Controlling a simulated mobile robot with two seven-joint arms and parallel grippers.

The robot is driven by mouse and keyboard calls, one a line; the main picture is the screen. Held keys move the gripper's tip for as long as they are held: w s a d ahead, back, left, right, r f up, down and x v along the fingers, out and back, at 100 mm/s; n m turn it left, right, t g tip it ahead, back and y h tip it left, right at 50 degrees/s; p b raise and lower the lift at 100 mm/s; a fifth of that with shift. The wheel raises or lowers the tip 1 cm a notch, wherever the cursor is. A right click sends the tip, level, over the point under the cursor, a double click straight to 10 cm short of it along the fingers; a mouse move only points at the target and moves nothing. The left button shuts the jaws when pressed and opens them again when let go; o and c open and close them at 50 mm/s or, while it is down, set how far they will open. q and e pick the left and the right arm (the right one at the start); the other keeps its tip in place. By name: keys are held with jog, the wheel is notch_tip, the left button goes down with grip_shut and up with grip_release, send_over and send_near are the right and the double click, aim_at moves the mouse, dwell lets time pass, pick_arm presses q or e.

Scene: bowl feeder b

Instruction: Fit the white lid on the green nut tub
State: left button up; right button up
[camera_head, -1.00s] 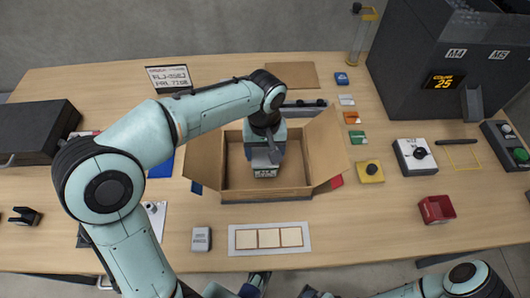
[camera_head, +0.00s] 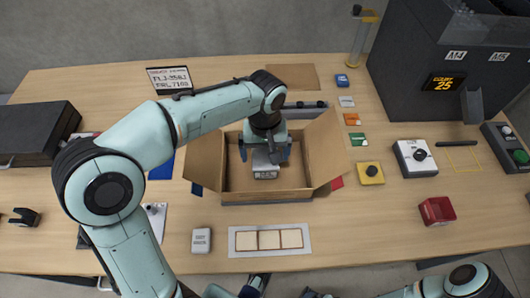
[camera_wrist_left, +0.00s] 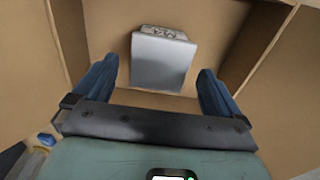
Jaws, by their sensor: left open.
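My left gripper (camera_head: 265,153) is inside the open cardboard box (camera_head: 265,196), its jaws spread. In the left wrist view, its two blue fingers (camera_wrist_left: 157,72) stand apart with nothing pinched between them. A light grey block-like item with a printed label (camera_head: 266,171) sits on the box floor, just beyond the fingers; it also shows in the left wrist view (camera_wrist_left: 161,62). I cannot make out a white lid or a green nut tub for certain. A small green piece (camera_head: 357,139) with a white mark lies right of the box.
Box flaps stand out on both sides. A white tray (camera_head: 269,240) and a labelled white block (camera_head: 201,240) are in front. A dark case (camera_head: 38,130) stands at left.

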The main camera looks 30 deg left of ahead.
aim_at(265, 158)
pick_arm(q)
notch_tip(265, 158, up, 11)
jog(key=p, duration=0.2)
dwell(0.6)
